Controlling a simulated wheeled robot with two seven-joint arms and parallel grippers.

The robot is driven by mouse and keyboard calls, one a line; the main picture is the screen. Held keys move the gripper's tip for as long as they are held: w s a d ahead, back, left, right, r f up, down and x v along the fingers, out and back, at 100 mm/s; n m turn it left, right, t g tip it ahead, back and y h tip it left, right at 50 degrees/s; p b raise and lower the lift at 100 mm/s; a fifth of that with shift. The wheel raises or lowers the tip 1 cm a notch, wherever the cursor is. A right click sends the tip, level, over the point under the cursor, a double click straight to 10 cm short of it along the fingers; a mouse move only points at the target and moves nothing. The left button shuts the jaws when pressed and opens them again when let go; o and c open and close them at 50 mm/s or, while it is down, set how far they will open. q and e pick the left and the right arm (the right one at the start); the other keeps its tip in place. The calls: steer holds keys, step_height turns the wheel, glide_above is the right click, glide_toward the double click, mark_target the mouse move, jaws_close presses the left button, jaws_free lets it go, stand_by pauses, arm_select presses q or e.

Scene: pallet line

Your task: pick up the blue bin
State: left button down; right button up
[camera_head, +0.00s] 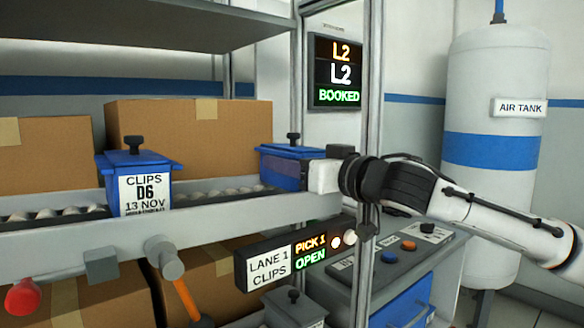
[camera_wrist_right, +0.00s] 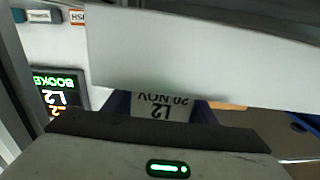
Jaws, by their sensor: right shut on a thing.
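Two lidded blue bins show in the head view. The nearer blue bin (camera_head: 146,188) stands on the roller lane at left, labelled CLIPS D6 13 NOV, with a black knob on its lid. The other blue bin (camera_head: 281,168) is at the right end of the lane, its right side hidden by my right gripper (camera_head: 322,174). That gripper is shut on this bin. I cannot tell whether the bin is clear of the rollers. My left gripper is not in view.
Large cardboard boxes (camera_head: 190,140) stand behind the lane (camera_head: 110,244). A frame post is close beside my right gripper. A lit sign (camera_head: 338,72) shows L2 BOOKED. A button panel (camera_head: 400,250) is below my right arm, and an air tank (camera_head: 497,150) stands at right.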

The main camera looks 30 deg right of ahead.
mark_target(294, 143)
steer(key=shift+r, duration=0.7)
step_height(294, 143, up, 2)
steer(key=shift+r+p, duration=0.25)
steer(key=shift+p, duration=0.2)
steer(key=s, duration=0.2)
steer(key=s+b, duration=0.1)
steer(key=s, duration=0.4)
steer(key=shift+d+f, duration=0.35)
steer(key=shift+d, duration=0.05)
steer(key=s+b, duration=0.1)
steer(key=s, duration=1)
steer(key=shift+d, duration=0.3)
